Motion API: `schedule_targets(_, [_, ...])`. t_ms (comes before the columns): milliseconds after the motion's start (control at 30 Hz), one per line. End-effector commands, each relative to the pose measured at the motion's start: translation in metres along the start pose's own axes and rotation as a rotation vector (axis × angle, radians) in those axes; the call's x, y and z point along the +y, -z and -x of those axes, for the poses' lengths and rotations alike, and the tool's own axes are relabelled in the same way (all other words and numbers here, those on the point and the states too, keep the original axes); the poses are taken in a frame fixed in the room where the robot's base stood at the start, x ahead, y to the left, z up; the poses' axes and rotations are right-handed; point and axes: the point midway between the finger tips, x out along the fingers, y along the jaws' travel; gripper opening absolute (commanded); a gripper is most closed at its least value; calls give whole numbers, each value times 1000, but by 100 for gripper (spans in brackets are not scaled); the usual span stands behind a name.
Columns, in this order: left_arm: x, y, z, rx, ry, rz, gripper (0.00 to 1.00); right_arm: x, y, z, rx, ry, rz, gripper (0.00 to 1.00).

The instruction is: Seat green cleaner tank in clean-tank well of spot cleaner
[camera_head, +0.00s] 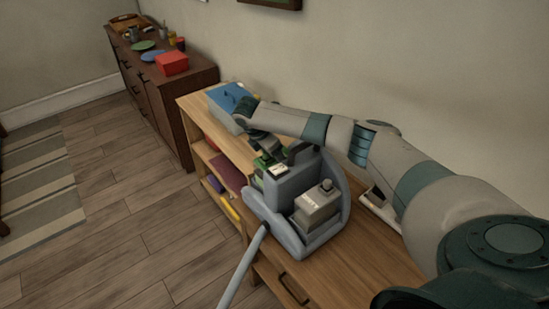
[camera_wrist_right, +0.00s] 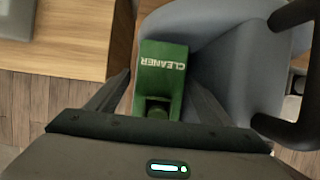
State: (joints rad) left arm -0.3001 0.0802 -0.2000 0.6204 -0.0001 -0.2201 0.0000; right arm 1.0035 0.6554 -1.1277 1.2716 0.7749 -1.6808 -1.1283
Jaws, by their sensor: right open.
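The green cleaner tank (camera_head: 262,166) is at the far left end of the grey spot cleaner (camera_head: 283,190), in or over the well there; I cannot tell how deep it sits. In the right wrist view the tank (camera_wrist_right: 163,75) shows its "CLEANER" label upside down, next to the grey cleaner body (camera_wrist_right: 225,60). My right gripper (camera_wrist_right: 157,92) is open, with one finger on each side of the tank. In the head view the right gripper (camera_head: 266,146) is over the tank and partly hides it. My left gripper is not in view.
The cleaner stands on a wooden shelf unit (camera_head: 205,112). A pale grey tank with a knob (camera_head: 318,206) sits in its near side. A grey hose (camera_head: 243,268) hangs off the front. A blue box (camera_head: 226,97) stands behind. The wall is close on the right.

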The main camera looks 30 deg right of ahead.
Motion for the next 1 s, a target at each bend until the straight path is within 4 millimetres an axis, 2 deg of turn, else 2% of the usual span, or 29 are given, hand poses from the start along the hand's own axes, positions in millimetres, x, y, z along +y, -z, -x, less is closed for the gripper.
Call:
schedule_targets(267, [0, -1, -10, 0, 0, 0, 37, 1, 1, 25, 1, -4, 0, 73])
schedule_targets(700, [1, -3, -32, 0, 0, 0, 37, 1, 1, 99, 1, -3, 1, 73])
schedule_targets(833, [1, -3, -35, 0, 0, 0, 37, 1, 1, 113, 1, -2, 0, 73])
schedule_targets(1000, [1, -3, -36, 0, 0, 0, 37, 0, 1, 120, 1, -1, 0, 73])
